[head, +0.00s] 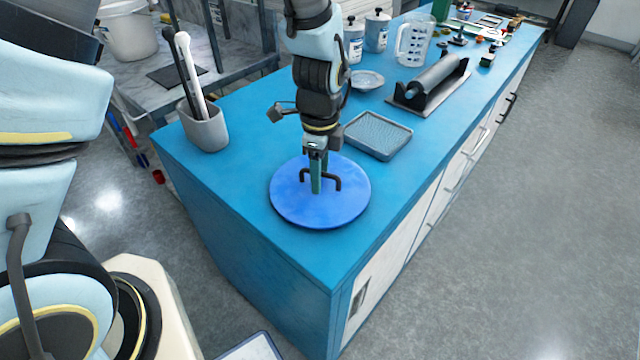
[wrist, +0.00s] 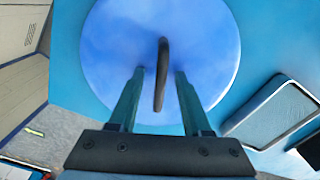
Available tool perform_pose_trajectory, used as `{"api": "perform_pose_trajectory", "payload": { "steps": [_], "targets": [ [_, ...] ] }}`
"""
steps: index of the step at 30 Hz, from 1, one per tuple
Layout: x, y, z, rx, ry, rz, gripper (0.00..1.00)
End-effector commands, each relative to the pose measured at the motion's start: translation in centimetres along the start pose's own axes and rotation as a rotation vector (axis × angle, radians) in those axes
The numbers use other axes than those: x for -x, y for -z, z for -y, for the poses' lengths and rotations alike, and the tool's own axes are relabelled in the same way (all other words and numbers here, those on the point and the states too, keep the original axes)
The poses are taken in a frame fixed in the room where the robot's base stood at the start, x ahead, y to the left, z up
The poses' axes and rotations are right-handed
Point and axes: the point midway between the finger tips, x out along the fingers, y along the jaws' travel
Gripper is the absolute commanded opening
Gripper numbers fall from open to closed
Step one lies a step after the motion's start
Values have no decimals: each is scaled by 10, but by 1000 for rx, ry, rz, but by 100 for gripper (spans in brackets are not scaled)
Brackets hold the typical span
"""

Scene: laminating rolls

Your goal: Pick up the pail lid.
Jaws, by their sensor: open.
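The pail lid (head: 290,205) is a round blue disc lying flat on the blue counter near its front end. A dark arched handle (head: 336,181) stands up from its middle. In the wrist view the lid (wrist: 110,50) fills the upper middle, and its handle (wrist: 161,75) runs lengthwise between my fingers. My gripper (head: 318,190) points down over the lid's centre, with green fingers open. In the wrist view my gripper (wrist: 158,75) has one finger on each side of the handle, with a gap showing on both sides. Whether the fingertips touch the lid cannot be told.
A grey tray (head: 378,135) lies close behind the lid to the right. A grey cup with brushes (head: 204,128) stands at the left edge. A dark roller on a plate (head: 432,85), a clear jug (head: 413,42) and tins (head: 377,30) stand farther back. The counter's front corner is clear.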

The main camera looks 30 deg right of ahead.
Motion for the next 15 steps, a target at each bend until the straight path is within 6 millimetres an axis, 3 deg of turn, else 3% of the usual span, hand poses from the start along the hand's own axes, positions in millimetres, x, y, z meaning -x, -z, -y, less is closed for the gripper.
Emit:
{"api": "perform_pose_trajectory", "payload": {
  "steps": [4, 15],
  "targets": [
    [0, 0, 0, 0, 0, 0, 47],
    [0, 0, 0, 0, 0, 0, 6]
  ]
}}
